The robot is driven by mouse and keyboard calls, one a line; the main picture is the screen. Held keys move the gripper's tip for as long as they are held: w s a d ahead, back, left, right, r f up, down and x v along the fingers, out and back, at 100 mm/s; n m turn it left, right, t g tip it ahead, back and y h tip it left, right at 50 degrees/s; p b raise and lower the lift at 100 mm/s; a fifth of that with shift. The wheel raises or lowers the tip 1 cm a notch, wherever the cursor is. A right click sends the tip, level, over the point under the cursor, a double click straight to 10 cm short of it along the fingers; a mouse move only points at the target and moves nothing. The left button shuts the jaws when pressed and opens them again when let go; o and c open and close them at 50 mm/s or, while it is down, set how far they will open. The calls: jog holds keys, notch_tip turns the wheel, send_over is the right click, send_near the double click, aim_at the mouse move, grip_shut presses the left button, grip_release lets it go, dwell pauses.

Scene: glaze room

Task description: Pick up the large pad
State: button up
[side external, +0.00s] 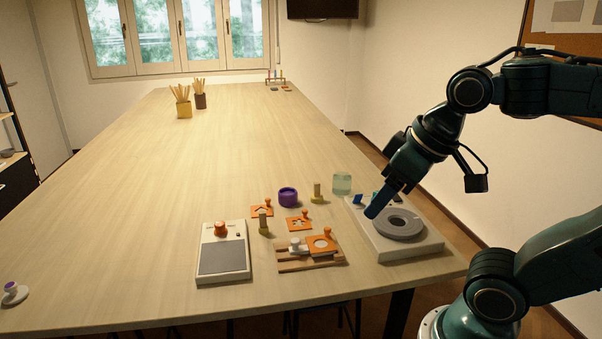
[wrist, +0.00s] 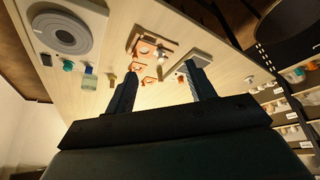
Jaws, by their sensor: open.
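My gripper (side external: 380,205) is above the turntable's left side in the side view, pointing down and left. In the wrist view its two fingers (wrist: 158,88) are spread with nothing between them. I cannot tell for sure which thing is the large pad. A white disc with a purple knob (side external: 14,293) lies alone at the table's left front edge, far from my gripper. An orange-knobbed piece (side external: 221,230) sits on a white board with a grey panel (side external: 223,257). A white-knobbed piece (side external: 297,247) sits on a wooden rack (side external: 305,266).
Tool pots (side external: 183,107) stand far back. The table's middle is clear.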

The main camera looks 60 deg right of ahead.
jog(key=w+d+r+m+g, duration=0.2)
jog(key=w+d+r, duration=0.2)
jog(key=w, duration=0.5)
jog(key=m+g, duration=0.3)
jog(key=m, duration=0.4)
send_over(317, 183)
notch_tip(317, 183, down, 10)
jog(key=shift+w+d+r, duration=0.1)
jog(key=shift+d+r, duration=0.1)
jog(key=shift+f, duration=4.3)
jog(key=shift+a+f, duration=0.1)
jog(key=shift+f, duration=2.5)
